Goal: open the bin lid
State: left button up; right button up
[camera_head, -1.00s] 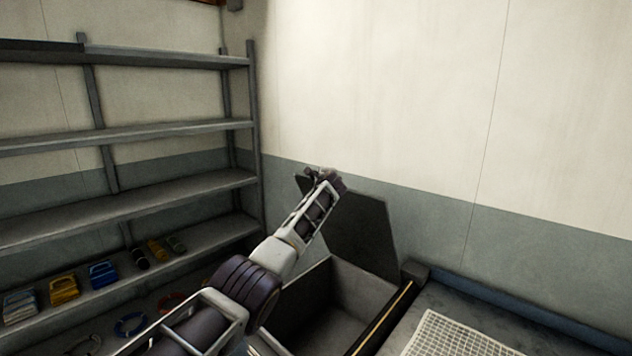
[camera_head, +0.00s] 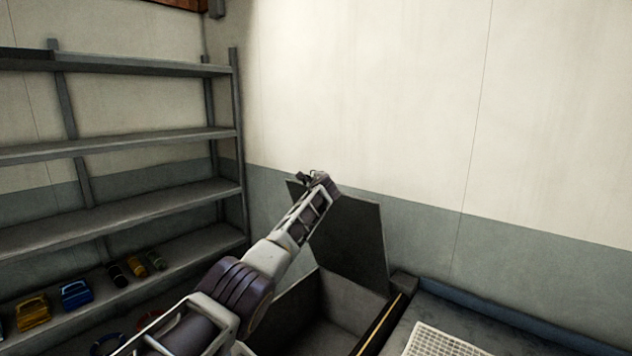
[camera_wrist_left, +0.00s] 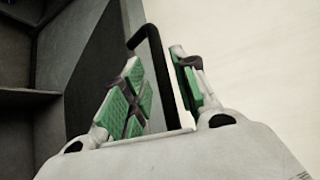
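The dark bin lid (camera_head: 352,245) stands raised, close to upright, near the wall at the back of the open bin (camera_head: 338,322). My left arm reaches across the bin, with the left gripper (camera_head: 310,180) at the lid's upper left edge. In the left wrist view, a black bar-shaped handle (camera_wrist_left: 165,75) passes between the green-padded fingers of the left gripper (camera_wrist_left: 158,92). The fingers are apart, with a visible gap beside the handle. The lid's dark panel (camera_wrist_left: 100,70) shows behind the left finger. My right gripper is not in view.
A grey shelf rack (camera_head: 120,215) stands at the left, with several small coloured items on a low shelf. A counter (camera_head: 425,312) with a white grid (camera_head: 440,342) lies right of the bin. The wall (camera_head: 440,240) is close behind the lid.

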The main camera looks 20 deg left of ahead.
pick_arm(q)
jog(key=shift+d, duration=0.1)
dwell(0.3)
jog(key=shift+s+d, duration=0.3)
jog(key=shift+s, duration=0.15)
jog(key=v, duration=1.1)
jog(key=shift+a, duration=0.2)
dwell(1.0)
dwell(0.3)
